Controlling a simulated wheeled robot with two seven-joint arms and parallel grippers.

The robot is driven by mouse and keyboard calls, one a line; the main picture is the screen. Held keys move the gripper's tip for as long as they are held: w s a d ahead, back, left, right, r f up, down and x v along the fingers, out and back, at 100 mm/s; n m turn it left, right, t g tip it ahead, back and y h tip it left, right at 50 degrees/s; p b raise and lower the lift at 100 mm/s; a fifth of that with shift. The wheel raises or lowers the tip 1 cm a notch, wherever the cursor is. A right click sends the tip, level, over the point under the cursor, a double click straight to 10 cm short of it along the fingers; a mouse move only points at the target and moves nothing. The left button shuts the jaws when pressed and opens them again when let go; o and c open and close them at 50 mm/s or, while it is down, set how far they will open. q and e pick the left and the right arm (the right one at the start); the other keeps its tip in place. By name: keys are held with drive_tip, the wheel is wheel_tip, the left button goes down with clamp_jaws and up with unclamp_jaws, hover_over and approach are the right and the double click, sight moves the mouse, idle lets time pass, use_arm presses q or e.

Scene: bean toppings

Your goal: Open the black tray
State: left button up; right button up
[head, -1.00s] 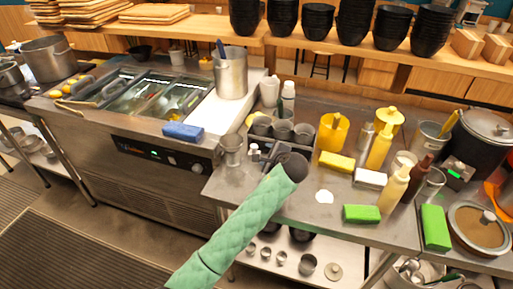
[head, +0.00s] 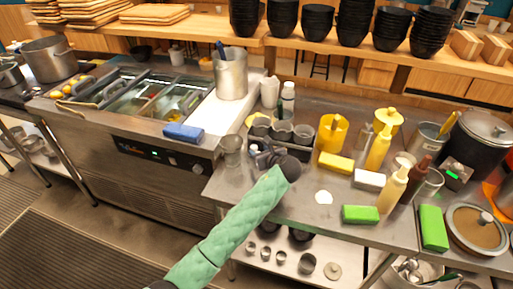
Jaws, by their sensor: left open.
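My left gripper (head: 262,157), at the end of a green padded sleeve, is open and dark over the left part of the steel counter. It is just in front of a dark caddy (head: 304,147) that holds several grey cups; I cannot tell whether they touch. This caddy is the nearest thing to a black tray that I see, but I cannot tell for sure that it is the one named. The gripper and wrist hide part of its front left. My right gripper is not in view.
A steel cup (head: 231,150) stands left of my gripper. A blue sponge (head: 184,132) lies on the steam unit's edge. Yellow bottles, a yellow sponge (head: 336,163), a white block (head: 369,180) and a green sponge (head: 360,214) crowd the right. The front left counter is fairly clear.

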sight(255, 148)
use_arm(q)
drive_tip(key=shift+p+x, duration=0.35)
drive_tip(key=shift+x, duration=1.45)
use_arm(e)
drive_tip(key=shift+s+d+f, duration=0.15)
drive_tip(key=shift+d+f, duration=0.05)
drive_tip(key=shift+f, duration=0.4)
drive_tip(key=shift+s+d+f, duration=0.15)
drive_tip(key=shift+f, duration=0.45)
use_arm(q)
clamp_jaws()
drive_tip(key=shift+s, duration=0.1)
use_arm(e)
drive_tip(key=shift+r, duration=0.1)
